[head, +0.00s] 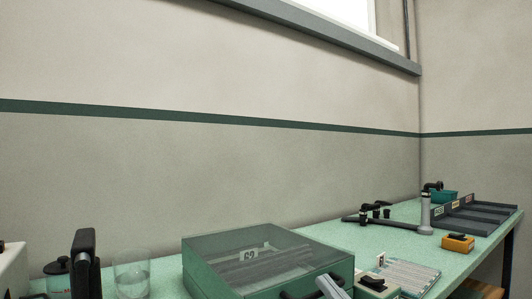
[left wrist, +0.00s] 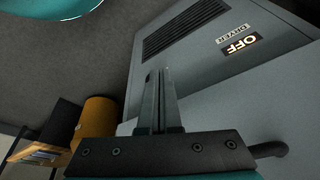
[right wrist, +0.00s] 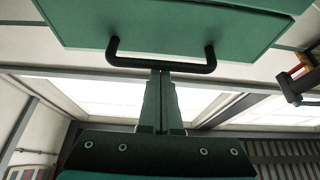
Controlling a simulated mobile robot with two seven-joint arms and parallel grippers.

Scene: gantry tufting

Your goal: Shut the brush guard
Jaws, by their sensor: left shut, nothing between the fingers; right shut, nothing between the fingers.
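The guard looks to be a green box-shaped cover (head: 215,281) with a clear top, standing on the green bench in the head view. Ridged parts show dimly through the top. A black handle (head: 308,293) is on its front, partly cut off. In the right wrist view its green face (right wrist: 180,22) and black U-shaped handle (right wrist: 162,63) fill the top. My right gripper (right wrist: 160,76) is shut and empty, fingertips at the middle of the handle bar; I cannot tell whether they touch. It shows grey by the handle (head: 330,288). My left gripper (left wrist: 165,72) is shut and empty before a grey cabinet.
The cabinet (left wrist: 200,85) has a vent and an OFF sign.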

